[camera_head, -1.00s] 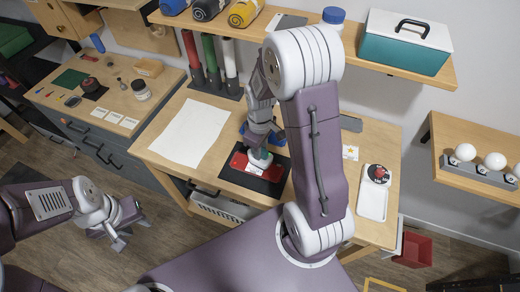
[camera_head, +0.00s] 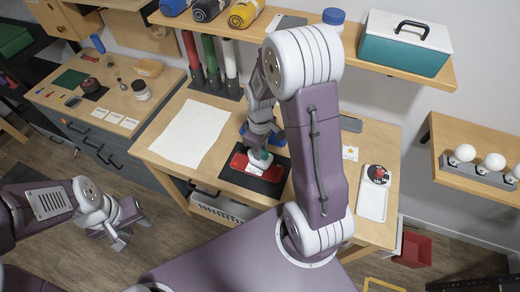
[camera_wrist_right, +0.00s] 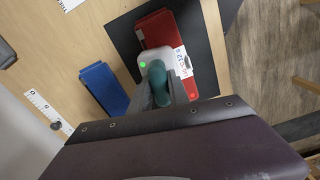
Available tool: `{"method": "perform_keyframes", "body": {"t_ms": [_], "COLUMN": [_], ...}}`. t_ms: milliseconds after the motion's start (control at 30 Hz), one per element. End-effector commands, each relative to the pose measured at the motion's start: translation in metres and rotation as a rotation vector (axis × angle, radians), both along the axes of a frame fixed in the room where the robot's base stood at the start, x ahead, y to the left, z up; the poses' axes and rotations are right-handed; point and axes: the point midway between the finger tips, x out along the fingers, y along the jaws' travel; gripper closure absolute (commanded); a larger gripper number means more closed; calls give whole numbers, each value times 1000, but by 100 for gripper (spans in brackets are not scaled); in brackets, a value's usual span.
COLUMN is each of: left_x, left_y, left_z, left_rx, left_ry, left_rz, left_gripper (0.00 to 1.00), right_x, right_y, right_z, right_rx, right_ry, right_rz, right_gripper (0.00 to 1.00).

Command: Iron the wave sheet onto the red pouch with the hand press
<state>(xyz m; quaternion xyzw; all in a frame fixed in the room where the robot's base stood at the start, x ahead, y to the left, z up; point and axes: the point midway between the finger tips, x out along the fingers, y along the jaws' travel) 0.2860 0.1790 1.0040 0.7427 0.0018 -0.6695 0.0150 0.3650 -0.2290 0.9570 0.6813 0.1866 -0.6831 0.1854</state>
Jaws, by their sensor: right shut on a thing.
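The red pouch (camera_head: 240,162) lies flat on a black mat (camera_head: 270,187) at the front of the middle table. My right gripper (camera_wrist_right: 164,98) is shut on the teal handle of the hand press (camera_wrist_right: 155,66). The press's pale base, with a green light, is over the middle of the pouch (camera_wrist_right: 155,28) and looks to be resting there. A white printed patch, likely the wave sheet (camera_wrist_right: 183,60), shows beside the base on the pouch; the rest is hidden under the press. My left gripper (camera_head: 134,232) is open and empty, low at the left, away from the table.
A large white sheet (camera_head: 190,133) covers the table's left part. A white tray (camera_head: 373,200) with a round dark object stands at the right. Red, green and white rolls (camera_head: 209,60) stand behind.

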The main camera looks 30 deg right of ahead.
Motion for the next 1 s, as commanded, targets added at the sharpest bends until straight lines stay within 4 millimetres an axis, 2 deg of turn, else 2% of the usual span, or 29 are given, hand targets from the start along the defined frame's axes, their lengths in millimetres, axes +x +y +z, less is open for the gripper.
{"method": "perform_keyframes", "body": {"t_ms": [100, 600, 1000], "left_x": [0, 0, 0], "left_y": [0, 0, 0], "left_z": [19, 76, 73], "left_rx": [0, 0, 0], "left_ry": [0, 0, 0], "left_rz": [0, 0, 0], "left_gripper": [64, 64, 64], "right_x": [1, 1, 1], "right_y": [0, 0, 0], "right_z": [20, 80, 78], "right_rx": [-1, -1, -1], "right_ry": [-3, -5, -5], "right_rz": [0, 0, 0], "right_gripper": [100, 100, 100]}}
